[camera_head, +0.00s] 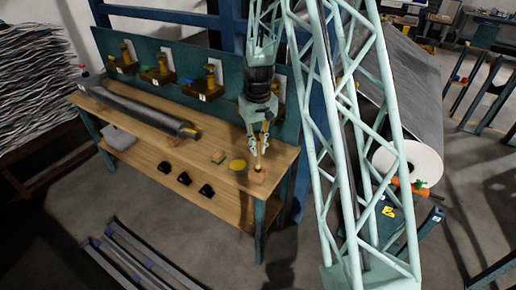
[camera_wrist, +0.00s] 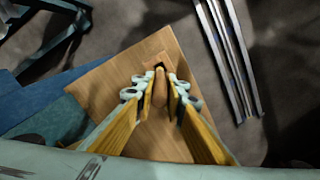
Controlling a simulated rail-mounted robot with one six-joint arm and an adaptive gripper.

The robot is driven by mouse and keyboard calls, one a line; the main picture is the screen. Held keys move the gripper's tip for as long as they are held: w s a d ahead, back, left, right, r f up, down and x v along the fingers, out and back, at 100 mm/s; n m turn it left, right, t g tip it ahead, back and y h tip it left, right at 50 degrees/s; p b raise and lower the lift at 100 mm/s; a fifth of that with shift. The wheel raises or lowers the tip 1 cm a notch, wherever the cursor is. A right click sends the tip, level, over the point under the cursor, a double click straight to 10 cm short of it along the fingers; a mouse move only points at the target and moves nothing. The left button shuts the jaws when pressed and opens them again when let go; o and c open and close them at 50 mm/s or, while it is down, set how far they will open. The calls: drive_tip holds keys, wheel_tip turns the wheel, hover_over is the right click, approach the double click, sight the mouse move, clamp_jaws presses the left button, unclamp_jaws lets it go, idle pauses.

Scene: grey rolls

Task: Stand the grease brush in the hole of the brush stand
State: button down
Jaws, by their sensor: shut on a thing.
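My gripper (camera_head: 261,146) points down over the right end of the wooden workbench. In the wrist view its fingers (camera_wrist: 158,92) are closed around the grease brush (camera_wrist: 160,88), a slim wooden-coloured thing. The brush stand (camera_head: 258,171) is a small wooden block on the bench top, directly below my gripper. In the wrist view the stand (camera_wrist: 174,46) shows a dark opening close beyond the brush's end. The fingers and brush hide part of the stand. I cannot tell whether the brush's end is inside the hole or just above it.
Several brown fixtures (camera_head: 157,76) line the back panel. Dark objects (camera_head: 184,178) sit on the lower shelf. Metal rails (camera_head: 130,258) lie on the floor in front.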

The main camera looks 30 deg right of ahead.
sight(258, 140)
drive_tip(key=shift+f+b, duration=2.05)
drive_tip(key=shift+f, duration=1.1)
idle(1.0)
drive_tip(key=c, duration=2.6)
unclamp_jaws()
drive_tip(key=shift+o, duration=0.2)
drive_tip(key=shift+r, duration=0.25)
drive_tip(key=shift+r, duration=5.75)
